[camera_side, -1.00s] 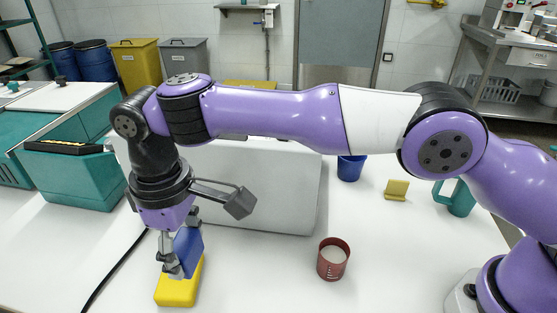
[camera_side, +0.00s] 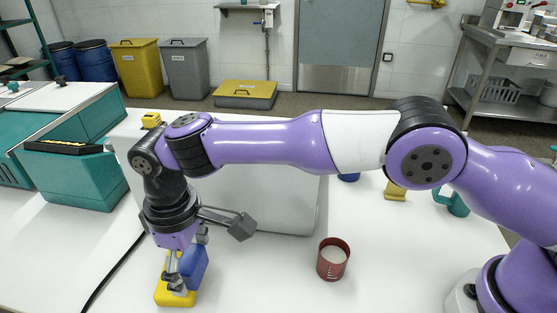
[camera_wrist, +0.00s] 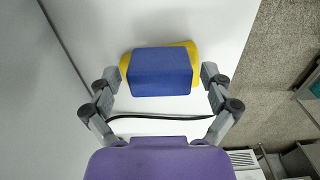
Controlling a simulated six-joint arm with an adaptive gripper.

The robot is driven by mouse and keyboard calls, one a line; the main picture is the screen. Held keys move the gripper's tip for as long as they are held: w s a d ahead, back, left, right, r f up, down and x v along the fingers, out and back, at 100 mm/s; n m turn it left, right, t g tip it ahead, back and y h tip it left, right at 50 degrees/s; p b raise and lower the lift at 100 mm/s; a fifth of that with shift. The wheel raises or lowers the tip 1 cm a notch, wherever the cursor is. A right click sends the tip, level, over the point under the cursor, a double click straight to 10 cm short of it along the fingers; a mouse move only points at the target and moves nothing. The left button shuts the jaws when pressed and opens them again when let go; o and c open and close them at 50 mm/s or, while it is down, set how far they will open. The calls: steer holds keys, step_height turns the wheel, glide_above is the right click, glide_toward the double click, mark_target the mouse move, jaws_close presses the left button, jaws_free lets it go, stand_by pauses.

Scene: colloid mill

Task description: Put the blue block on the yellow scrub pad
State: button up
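The blue block (camera_side: 194,268) rests on the yellow scrub pad (camera_side: 174,296) on the white table, at the lower left of the side view. In the wrist view the block (camera_wrist: 160,72) covers most of the pad (camera_wrist: 194,50), whose edges show at the top and sides. My gripper (camera_side: 187,270) is low over the pad, with its fingers on either side of the block. In the wrist view my gripper (camera_wrist: 160,78) is open, with a gap between each finger and the block. One finger partly hides the block in the side view.
A red cup with white contents (camera_side: 333,259) stands to the right. A large grey box (camera_side: 270,200) stands behind my arm. A yellow stand (camera_side: 395,191) and a teal mug (camera_side: 456,200) are farther right. A black cable (camera_side: 112,272) lies left of the pad.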

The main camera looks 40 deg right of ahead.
mark_target(191, 257)
steer(key=shift+r, duration=3.95)
steer(key=shift+w+d+r, duration=0.1)
steer(key=w+d+r+m+t+y, duration=0.1)
steer(key=w+d+r+t, duration=0.1)
steer(key=w+d+r, duration=0.4)
steer(key=s+d+r+m, duration=0.1)
steer(key=d+r, duration=0.1)
steer(key=d, duration=0.1)
steer(key=s+d+r+m, duration=0.1)
steer(key=s+d, duration=0.1)
steer(key=d, duration=0.1)
steer(key=s+d+r+t, duration=0.1)
steer(key=d+r, duration=0.1)
steer(key=d, duration=0.2)
steer(key=shift+s+r+m, duration=0.25)
steer(key=shift+r+m, duration=0.1)
steer(key=shift+m, duration=0.05)
steer(key=s+d+f+m+t+h, duration=0.1)
steer(key=s+d+f+m, duration=0.4)
steer(key=s+d, duration=0.9)
steer(key=shift+s+d+f+t, duration=0.3)
steer(key=shift+d+f+t, duration=0.45)
steer(key=shift+d+t, duration=0.05)
